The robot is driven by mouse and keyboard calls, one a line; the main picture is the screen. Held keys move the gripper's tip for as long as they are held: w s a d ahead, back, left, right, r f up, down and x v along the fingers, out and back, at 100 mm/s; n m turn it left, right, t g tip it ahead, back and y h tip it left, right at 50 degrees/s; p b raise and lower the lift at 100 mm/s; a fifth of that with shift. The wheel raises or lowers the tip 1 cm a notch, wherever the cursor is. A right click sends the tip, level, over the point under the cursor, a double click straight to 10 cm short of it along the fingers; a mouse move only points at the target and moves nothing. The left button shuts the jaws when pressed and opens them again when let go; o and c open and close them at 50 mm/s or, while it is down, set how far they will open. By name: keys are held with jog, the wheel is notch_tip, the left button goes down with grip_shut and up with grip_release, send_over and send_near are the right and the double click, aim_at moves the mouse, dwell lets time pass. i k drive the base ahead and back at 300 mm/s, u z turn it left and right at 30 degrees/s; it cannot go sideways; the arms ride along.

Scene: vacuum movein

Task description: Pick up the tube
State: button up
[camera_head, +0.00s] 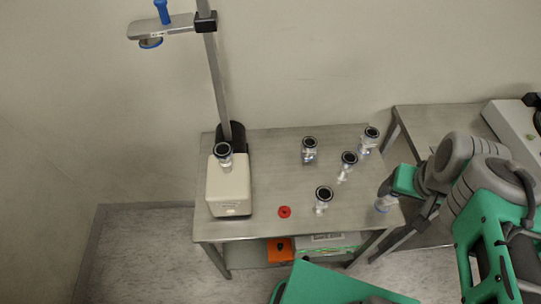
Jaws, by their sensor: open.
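Several small clear tubes with black round caps stand on the metal table (262,180): a front tube (321,203), a middle tube (346,170), a back-left tube (309,153) and a back-right tube (366,148). Another black-capped piece (224,159) sits on top of the white pump box (229,188). My gripper (386,194) is at the table's right edge, right of the front tube and apart from it. It is open. A pale piece shows at its tip; I cannot tell whether this is a finger or another tube. The fingers are small and partly hidden by the arm.
A vertical pole (216,85) with a side arm (165,28) rises behind the white box. A red disc (284,212) lies on the table's front part. A second table (440,125) with a white device (515,125) stands at right. An orange item (279,250) lies on the lower shelf.

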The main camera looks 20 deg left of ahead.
aim_at(383, 205)
jog(key=u, duration=1.7)
jog(key=k, duration=1.05)
jog(key=u, duration=0.2)
jog(key=i, duration=0.5)
